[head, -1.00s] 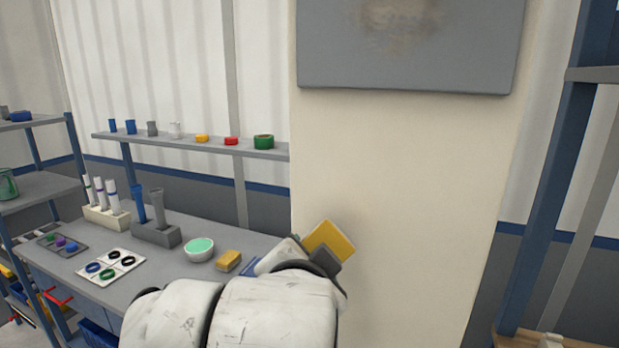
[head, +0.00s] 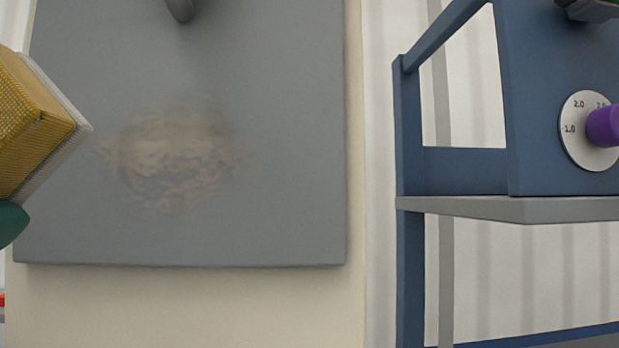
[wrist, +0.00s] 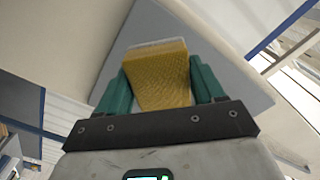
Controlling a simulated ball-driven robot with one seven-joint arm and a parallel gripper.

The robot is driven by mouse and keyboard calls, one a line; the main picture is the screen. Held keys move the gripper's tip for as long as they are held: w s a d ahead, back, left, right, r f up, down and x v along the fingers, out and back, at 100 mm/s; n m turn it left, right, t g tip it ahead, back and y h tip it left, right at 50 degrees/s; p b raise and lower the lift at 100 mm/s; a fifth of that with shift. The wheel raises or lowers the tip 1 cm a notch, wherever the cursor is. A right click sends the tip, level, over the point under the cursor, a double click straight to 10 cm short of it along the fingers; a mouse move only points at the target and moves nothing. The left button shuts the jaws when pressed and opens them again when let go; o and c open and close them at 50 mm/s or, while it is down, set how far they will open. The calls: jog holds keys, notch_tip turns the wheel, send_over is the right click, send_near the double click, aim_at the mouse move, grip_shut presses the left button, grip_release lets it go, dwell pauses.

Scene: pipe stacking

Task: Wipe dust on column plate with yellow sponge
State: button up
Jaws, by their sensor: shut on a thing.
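The yellow sponge (head: 28,125) shows large at the left edge of the head view, with a pale layer on its right face. In the wrist view the sponge (wrist: 158,80) sits between the two green fingers of my gripper (wrist: 160,88), which is shut on it. One green fingertip (head: 10,222) shows below the sponge in the head view. The grey column plate (head: 290,150) fills the left half of the head view. A brown dust patch (head: 175,158) lies on its lower middle. The sponge is left of the dust; I cannot tell whether it touches the plate.
A blue frame (head: 410,130) with a grey shelf (head: 520,207) stands right of the column. It bears a dial (head: 588,130) with a purple knob (head: 604,126). A dark rounded thing (head: 181,8) shows at the plate's top. The plate's right part is clear.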

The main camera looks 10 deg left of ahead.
aim_at(70, 183)
jog(key=shift+p+x, duration=0.3)
jog(key=shift+x, duration=2.05)
jog(key=shift+x, duration=1)
